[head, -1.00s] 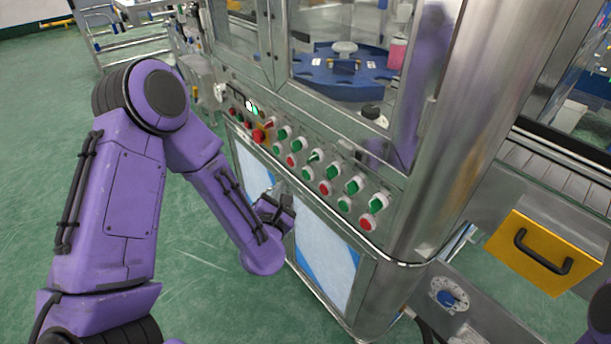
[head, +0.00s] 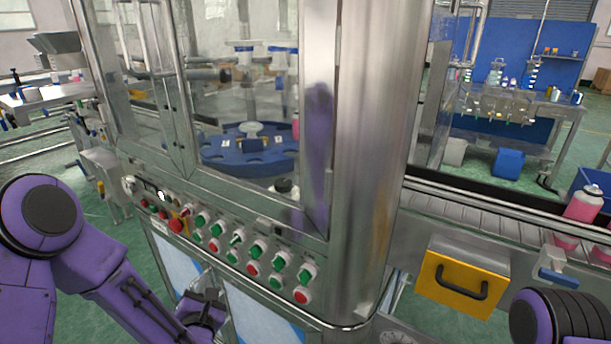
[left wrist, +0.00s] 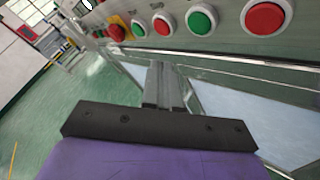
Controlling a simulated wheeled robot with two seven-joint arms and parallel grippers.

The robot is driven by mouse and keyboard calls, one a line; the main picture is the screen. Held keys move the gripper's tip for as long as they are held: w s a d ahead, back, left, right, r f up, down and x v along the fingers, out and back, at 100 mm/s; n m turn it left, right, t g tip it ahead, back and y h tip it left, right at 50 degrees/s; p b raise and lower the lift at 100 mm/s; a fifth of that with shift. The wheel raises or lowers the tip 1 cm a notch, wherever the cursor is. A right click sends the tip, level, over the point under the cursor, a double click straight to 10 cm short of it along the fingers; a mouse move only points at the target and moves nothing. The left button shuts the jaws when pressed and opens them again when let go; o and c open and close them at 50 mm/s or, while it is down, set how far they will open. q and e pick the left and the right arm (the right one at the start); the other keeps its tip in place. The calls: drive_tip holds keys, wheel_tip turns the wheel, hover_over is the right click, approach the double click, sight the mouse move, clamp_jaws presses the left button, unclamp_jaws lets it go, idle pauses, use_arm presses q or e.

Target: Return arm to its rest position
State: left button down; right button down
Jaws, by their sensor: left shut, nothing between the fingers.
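My left arm comes in from the left in the head view, purple with black joints. Its gripper (head: 208,298) is in front of the machine's lower door, below the button panel (head: 222,243). In the left wrist view the fingers (left wrist: 163,88) are together with nothing between them, apart from the buttons. The panel carries rows of red and green buttons, and a red button (left wrist: 265,18) shows close in the left wrist view. My right gripper is out of view; only a purple and black part of my right arm shows at the lower right of the head view.
The glass-walled machine holds a blue rotary table (head: 248,160). A steel corner post (head: 362,150) stands right of the panel. A yellow drawer (head: 463,277) sits under the conveyor (head: 480,225). A pink bottle (head: 581,207) stands at the far right. Green floor is open at the left.

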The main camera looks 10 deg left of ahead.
use_arm(q)
drive_tip(key=s+d+f+m+g+h, duration=0.1)
drive_tip(key=s+f+m+g+h, duration=0.2)
drive_tip(key=f+m, duration=0.45)
drive_tip(key=s+d+f+m+g, duration=0.15)
drive_tip(key=s+f+m, duration=0.3)
drive_tip(key=m, duration=0.55)
drive_tip(key=s+f+m+g+p, duration=0.1)
drive_tip(key=s+f+m+g, duration=0.2)
drive_tip(key=s, duration=0.7)
drive_tip(key=s+f+m+g+p, duration=0.1)
drive_tip(key=s+f+m+g, duration=0.3)
drive_tip(key=s, duration=0.6)
wheel_tip(320, 180, down, 3)
drive_tip(key=shift+s+a+r+m, duration=0.15)
drive_tip(key=shift+s+a+m, duration=0.2)
drive_tip(key=shift+m, duration=0.4)
drive_tip(key=shift+w, duration=0.15)
